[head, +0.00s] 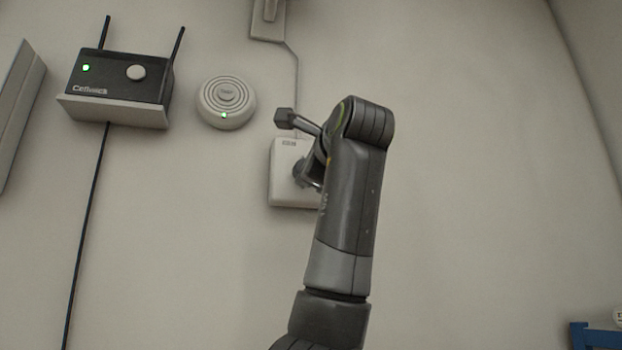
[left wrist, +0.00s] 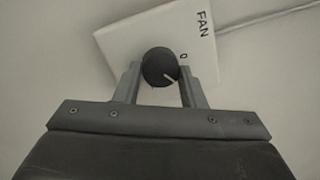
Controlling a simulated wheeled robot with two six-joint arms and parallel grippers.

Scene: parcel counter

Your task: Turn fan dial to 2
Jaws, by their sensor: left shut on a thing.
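The fan control is a white square box on the wall (head: 283,190), partly hidden by my arm in the head view. In the left wrist view its plate (left wrist: 125,45) reads "FAN", with a "0" beside the dial. The dial (left wrist: 158,66) is a round black knob with a white pointer line. The pointer aims right and slightly down in that view, a little clockwise of the "0". My left gripper (left wrist: 161,70) is shut on the dial, one finger on each side. Any other numbers are hidden. My right gripper is not in view.
A black router (head: 118,78) on a wall shelf and a round white device (head: 226,101) with a green light are left of the fan box. A cable (head: 296,85) runs up from the box. The wall to the right is bare. A blue object (head: 595,337) is at lower right.

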